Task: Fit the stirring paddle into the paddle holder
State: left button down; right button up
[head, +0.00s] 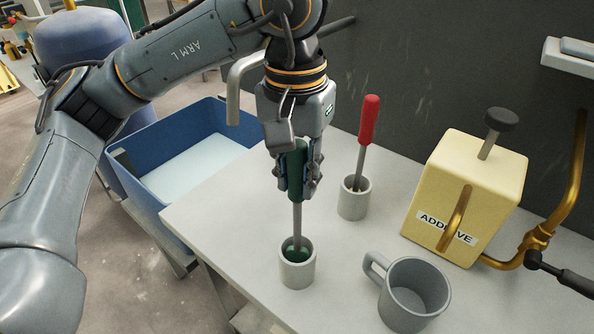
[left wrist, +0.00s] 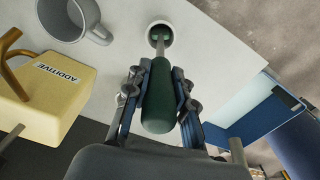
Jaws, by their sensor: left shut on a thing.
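The stirring paddle has a dark green handle (head: 296,160) and a grey shaft. It stands nearly upright in the head view, and its green handle (left wrist: 159,97) fills the middle of the left wrist view. My left gripper (head: 297,190) is shut on the handle. The paddle's lower end is inside the mouth of the round grey paddle holder (head: 297,272) on the table. Something green shows inside the holder's rim. I cannot tell whether the paddle touches the bottom. The holder's rim (left wrist: 149,42) also shows in the left wrist view. My right gripper is not in view.
A red-handled tool (head: 369,120) stands in a second grey holder (head: 354,204) behind. A grey mug (head: 414,297) is to the right, near a yellow additive box (head: 465,190) with brass pipes. A blue bin (head: 160,150) is beyond the table's left edge.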

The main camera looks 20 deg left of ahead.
pick_arm(q)
jog(key=shift+f+b, duration=0.95)
jog(key=shift+f, duration=0.15)
jog(key=c, duration=1)
grip_release()
jog(key=shift+c, duration=0.2)
jog(key=shift+r, duration=0.1)
notch_tip(320, 180, up, 12)
jog(key=shift+a+f, duration=0.1)
